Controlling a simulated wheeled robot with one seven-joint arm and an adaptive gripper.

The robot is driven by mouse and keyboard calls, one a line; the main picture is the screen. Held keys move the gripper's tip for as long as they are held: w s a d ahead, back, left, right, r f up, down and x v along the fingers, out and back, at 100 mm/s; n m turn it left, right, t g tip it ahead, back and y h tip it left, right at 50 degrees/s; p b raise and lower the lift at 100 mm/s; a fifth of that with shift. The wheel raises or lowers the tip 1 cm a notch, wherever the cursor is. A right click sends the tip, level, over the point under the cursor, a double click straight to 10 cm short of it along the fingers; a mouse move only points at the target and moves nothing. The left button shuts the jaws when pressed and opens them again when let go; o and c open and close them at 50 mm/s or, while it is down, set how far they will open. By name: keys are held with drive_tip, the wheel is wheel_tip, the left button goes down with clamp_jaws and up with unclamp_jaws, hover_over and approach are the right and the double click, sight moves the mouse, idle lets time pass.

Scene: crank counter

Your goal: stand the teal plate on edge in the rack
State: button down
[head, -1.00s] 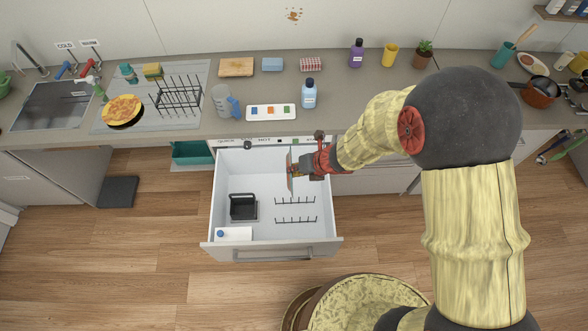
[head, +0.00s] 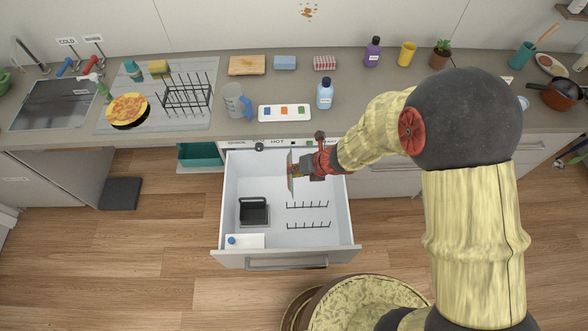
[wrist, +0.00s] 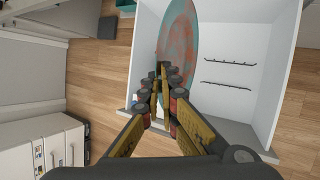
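The teal plate (head: 291,178) is held on edge, seen nearly edge-on, over the open drawer. In the wrist view the plate (wrist: 178,40) shows a teal rim and reddish-brown smears on its face. My gripper (head: 297,170) is shut on the plate's near edge; its fingertips (wrist: 163,75) meet there in the wrist view. Two dark rows of pegs (head: 308,226) stand inside the drawer, to the right of and nearer than the plate. A black wire rack (head: 187,95) stands on the counter, on the drainboard by the sink, apart from the plate.
The open white drawer (head: 229,200) also holds a black caddy (head: 254,211) and a white box (head: 247,241) at left. A pan with food (head: 127,109) sits beside the wire rack. A blue-handled jug (head: 234,100), white tray (head: 264,113) and blue bottle (head: 324,94) line the counter.

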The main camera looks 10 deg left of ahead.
wheel_tip(320, 180, down, 29)
drive_tip(key=b, duration=2.9)
drive_tip(key=shift+f, duration=0.2)
drive_tip(key=shift+d, duration=0.1)
wheel_tip(320, 180, down, 10)
drive_tip(key=b, duration=0.8)
drive_tip(key=shift+r, duration=0.15)
drive_tip(key=shift+f, duration=0.45)
drive_tip(key=shift+f, duration=0.2)
drive_tip(key=c, duration=2)
unclamp_jaws()
